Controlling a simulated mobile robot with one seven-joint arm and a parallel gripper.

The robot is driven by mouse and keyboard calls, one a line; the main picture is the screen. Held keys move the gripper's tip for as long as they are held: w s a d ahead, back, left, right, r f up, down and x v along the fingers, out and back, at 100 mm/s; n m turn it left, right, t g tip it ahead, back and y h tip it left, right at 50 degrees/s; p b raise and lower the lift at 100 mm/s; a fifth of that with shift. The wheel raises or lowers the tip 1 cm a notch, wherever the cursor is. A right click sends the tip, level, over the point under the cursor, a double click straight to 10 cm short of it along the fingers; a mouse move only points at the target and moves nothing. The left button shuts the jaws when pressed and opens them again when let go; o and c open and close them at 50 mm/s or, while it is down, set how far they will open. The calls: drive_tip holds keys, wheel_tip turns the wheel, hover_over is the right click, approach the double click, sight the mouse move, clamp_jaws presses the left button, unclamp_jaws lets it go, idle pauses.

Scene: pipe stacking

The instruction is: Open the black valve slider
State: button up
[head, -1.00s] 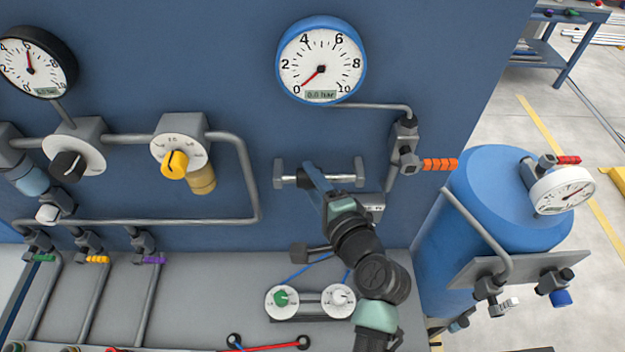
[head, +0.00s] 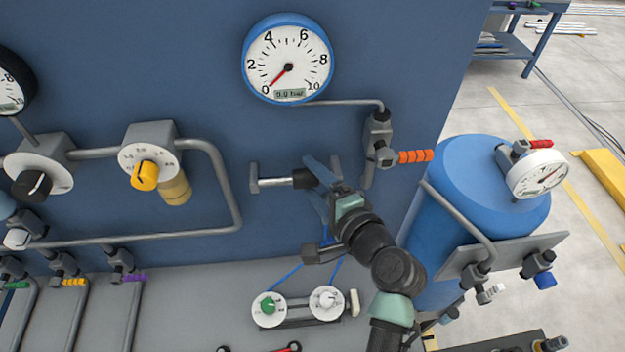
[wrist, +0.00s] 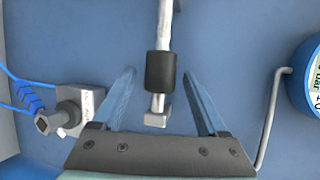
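The black valve slider (head: 302,178) is a short black sleeve on a horizontal metal rod (head: 272,183) on the blue panel. In the wrist view, the slider (wrist: 162,72) sits between my spread fingertips, with a visible gap on each side. A bracket (wrist: 158,118) at the rod's end lies near the palm, and bare rod shows beyond the slider. My gripper (wrist: 159,76) is open and holds nothing. In the head view, my gripper (head: 322,172) covers the right part of the rod.
A blue-rimmed gauge (head: 289,60) reading 0.0 is above the rod. A pipe with an orange handle (head: 415,157) and a blue tank (head: 470,185) stand to the right. A yellow knob (head: 145,176) is to the left. A two-dial block (head: 298,308) sits below.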

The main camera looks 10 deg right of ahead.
drive_tip(key=shift+a, duration=0.15)
drive_tip(key=shift+s, duration=0.2)
drive_tip(key=b+v, duration=0.3)
drive_tip(key=v, duration=0.9)
drive_tip(key=shift+s+d+b, duration=0.25)
drive_tip(key=shift+b, duration=0.1)
drive_tip(key=shift+r, duration=0.1)
drive_tip(key=w+a+r+n+t+h, duration=0.1)
drive_tip(key=w+a+r+n+t, duration=0.15)
drive_tip(key=r, duration=0.55)
drive_tip(key=w+a+r+n+t+h+b, duration=0.15)
drive_tip(key=r+n, duration=0.25)
drive_tip(key=r, duration=0.4)
drive_tip(key=w+a+r+n+t+h, duration=0.1)
drive_tip(key=w+r+n+t, duration=0.15)
drive_tip(key=r, duration=0.45)
drive_tip(key=s+a+r+n+t, duration=0.1)
drive_tip(key=s+r+n+t, duration=0.1)
drive_tip(key=r, duration=0.4)
drive_tip(key=s+a+r+n+t+h, duration=0.1)
drive_tip(key=s+a+r+t, duration=0.1)
drive_tip(key=s+r, duration=0.2)
drive_tip(key=s+a+r+n+t+h, duration=0.1)
drive_tip(key=s+a+r+n+t, duration=0.1)
drive_tip(key=r, duration=0.6)
drive_tip(key=shift+s+r+n+t, duration=0.3)
drive_tip(key=shift+s+t, duration=0.15)
drive_tip(key=shift+s, duration=0.1)
